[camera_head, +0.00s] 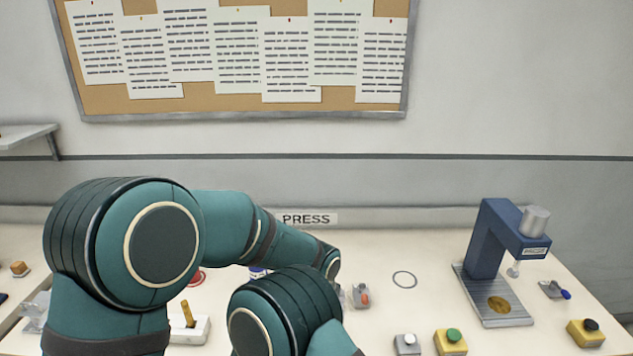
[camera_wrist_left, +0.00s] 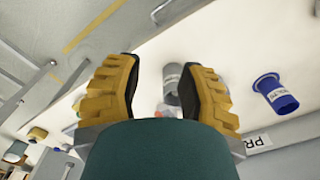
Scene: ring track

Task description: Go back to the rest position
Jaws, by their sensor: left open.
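My left gripper (camera_wrist_left: 157,64) shows in the left wrist view as two ribbed yellow fingers with dark pads. They are spread apart and nothing is held between them. A grey cylinder (camera_wrist_left: 172,84) and a blue flanged cylinder (camera_wrist_left: 275,93) lie beyond the fingers on the pale table. In the head view my teal left arm comes in from the left and reaches over the table, and its gripper is hidden behind arm links. Another teal link of mine stands at the bottom middle. My right gripper is not in view.
A blue press (camera_head: 489,240) stands on the table's right side. A white block with a yellow peg (camera_head: 188,314) is at left.

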